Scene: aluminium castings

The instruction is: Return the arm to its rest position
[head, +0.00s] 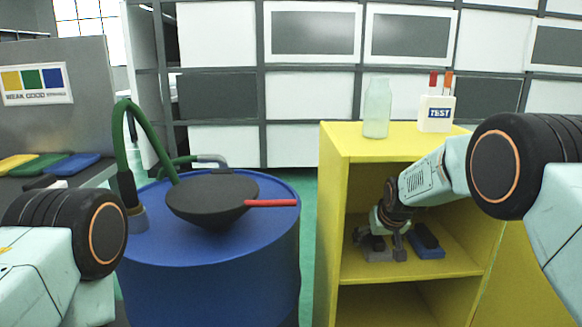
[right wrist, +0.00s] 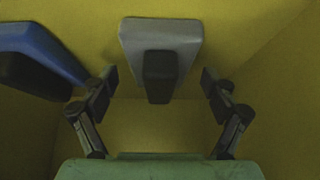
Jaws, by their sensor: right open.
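My right gripper (head: 385,245) reaches into the upper compartment of the yellow cabinet (head: 335,200). In the right wrist view the gripper (right wrist: 158,85) is open, its two fingers apart on either side of a grey block with a dark top part (right wrist: 160,40). The grey block (head: 375,250) sits on the shelf, partly hidden by the gripper in the head view. A blue block with a dark top (head: 428,245) lies on the shelf to its right; it also shows at the left of the right wrist view (right wrist: 40,55). My left arm shows at the lower left, but its gripper is out of view.
The cabinet's side walls and top closely surround my right gripper. A glass bottle (head: 377,108) and a TEST container (head: 436,113) stand on top. A blue drum (head: 210,275) bears a dark pan (head: 205,198) with a red handle. Coloured pads (head: 70,165) lie far left.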

